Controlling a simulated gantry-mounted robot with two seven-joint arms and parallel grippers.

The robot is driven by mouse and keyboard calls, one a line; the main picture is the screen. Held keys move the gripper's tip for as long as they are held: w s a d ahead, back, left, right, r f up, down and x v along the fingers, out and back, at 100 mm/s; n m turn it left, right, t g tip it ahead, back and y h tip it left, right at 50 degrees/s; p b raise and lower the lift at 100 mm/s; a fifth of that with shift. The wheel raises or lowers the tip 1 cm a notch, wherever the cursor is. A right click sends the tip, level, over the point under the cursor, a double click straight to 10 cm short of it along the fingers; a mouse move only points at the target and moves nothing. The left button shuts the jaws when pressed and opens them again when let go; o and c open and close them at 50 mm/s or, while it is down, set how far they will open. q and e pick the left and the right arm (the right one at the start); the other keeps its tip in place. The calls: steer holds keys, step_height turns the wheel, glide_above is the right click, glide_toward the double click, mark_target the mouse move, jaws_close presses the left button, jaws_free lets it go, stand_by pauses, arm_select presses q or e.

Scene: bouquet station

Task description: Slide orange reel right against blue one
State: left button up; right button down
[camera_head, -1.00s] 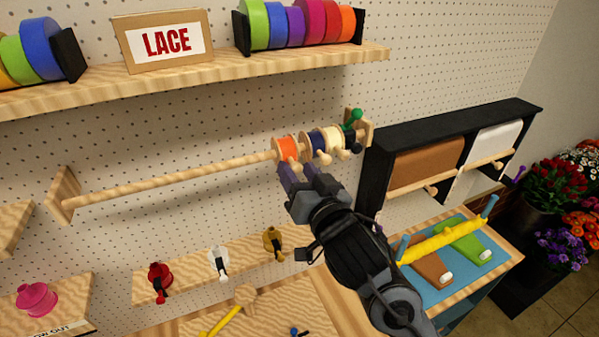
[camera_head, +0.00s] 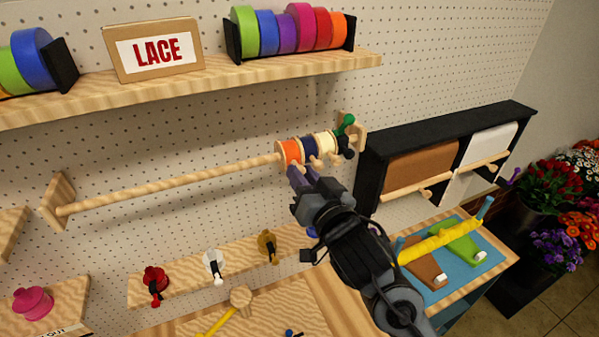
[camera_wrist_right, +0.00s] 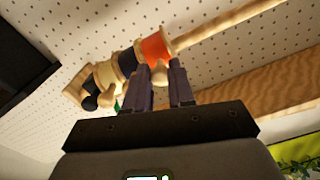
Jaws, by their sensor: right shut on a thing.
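The orange reel (camera_head: 290,151) sits on a wooden rod (camera_head: 170,186) fixed to the pegboard. The dark blue reel (camera_head: 310,147) is directly to its right, and the two look to be touching or nearly so. In the right wrist view the orange reel (camera_wrist_right: 156,47) is beside the blue reel (camera_wrist_right: 127,62) with hardly any gap. My right gripper (camera_head: 301,172) reaches up from below and is shut on the orange reel, at its lower front side. The exact contact is partly hidden by the fingers. My left gripper is not in view.
A cream reel (camera_head: 326,143) and black and green parts crowd the rod's right end by its bracket (camera_head: 357,134). The rod left of the orange reel is bare. A shelf (camera_head: 200,83) runs above. A black paper-roll rack (camera_head: 445,145) stands to the right.

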steer(key=c, duration=1)
jaws_free()
steer(key=shift+o, duration=0.2)
steer(key=shift+w+d+f, duration=0.1)
